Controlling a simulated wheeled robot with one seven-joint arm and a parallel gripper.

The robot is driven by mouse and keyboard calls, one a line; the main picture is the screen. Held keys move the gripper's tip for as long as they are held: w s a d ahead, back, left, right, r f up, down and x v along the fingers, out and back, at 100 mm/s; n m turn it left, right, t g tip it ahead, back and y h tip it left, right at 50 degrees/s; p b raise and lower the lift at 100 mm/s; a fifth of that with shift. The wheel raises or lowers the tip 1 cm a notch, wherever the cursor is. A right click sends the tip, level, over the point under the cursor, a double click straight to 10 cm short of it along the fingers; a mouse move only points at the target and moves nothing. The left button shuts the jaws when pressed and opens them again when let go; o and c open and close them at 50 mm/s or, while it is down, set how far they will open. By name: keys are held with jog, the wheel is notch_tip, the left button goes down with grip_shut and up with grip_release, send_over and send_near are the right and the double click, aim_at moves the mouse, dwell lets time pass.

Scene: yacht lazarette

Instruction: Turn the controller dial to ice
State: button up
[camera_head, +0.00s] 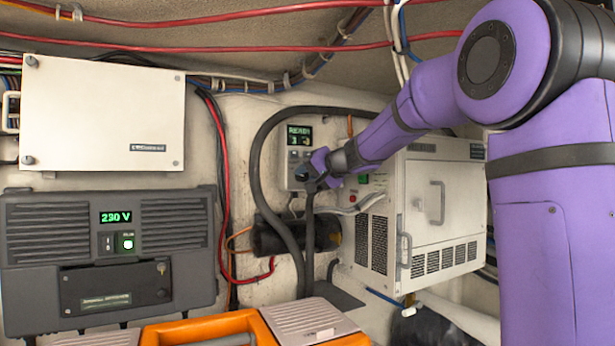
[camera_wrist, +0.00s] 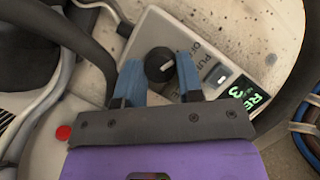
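The controller (camera_head: 300,135) is a pale upright box on the back wall, with a green-lit display reading READY in the head view. In the wrist view its black round dial (camera_wrist: 159,64) has a short white pointer mark. Printed labels beside the dial are partly hidden; OFF and the start of PUR are legible. My gripper (camera_wrist: 159,72) has its two blue fingers on either side of the dial, apart, with no clear contact visible. In the head view my gripper (camera_head: 312,176) is in front of the controller's lower part and hides the dial.
A white cabinet (camera_head: 440,205) with handles stands right of the controller. A thick dark hose (camera_head: 258,150) arches close by on the left. A grey 230 V unit (camera_head: 110,258) and an orange case (camera_head: 210,328) are left and below. A red button (camera_wrist: 64,132) shows in the wrist view.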

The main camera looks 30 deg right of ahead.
dwell(0.3)
jog(key=m, duration=0.1)
jog(key=m+t+y, duration=0.1)
jog(key=m, duration=0.1)
jog(key=shift+d+f+y, duration=0.1)
jog(key=shift+f+y, duration=0.1)
jog(key=shift+y, duration=0.1)
jog(key=m+t, duration=0.1)
jog(key=m, duration=0.3)
jog(key=shift+f+y, duration=0.1)
jog(key=shift+y, duration=0.3)
jog(key=m+t, duration=0.2)
jog(key=m, duration=0.3)
jog(key=shift+f, duration=0.15)
jog(key=m+t+h, duration=0.1)
jog(key=m+t, duration=0.1)
jog(key=m, duration=0.2)
jog(key=shift+m, duration=0.4)
jog(key=shift+f+m, duration=0.1)
jog(key=shift+m, duration=0.2)
jog(key=o, duration=0.9)
jog(key=shift+o, duration=0.2)
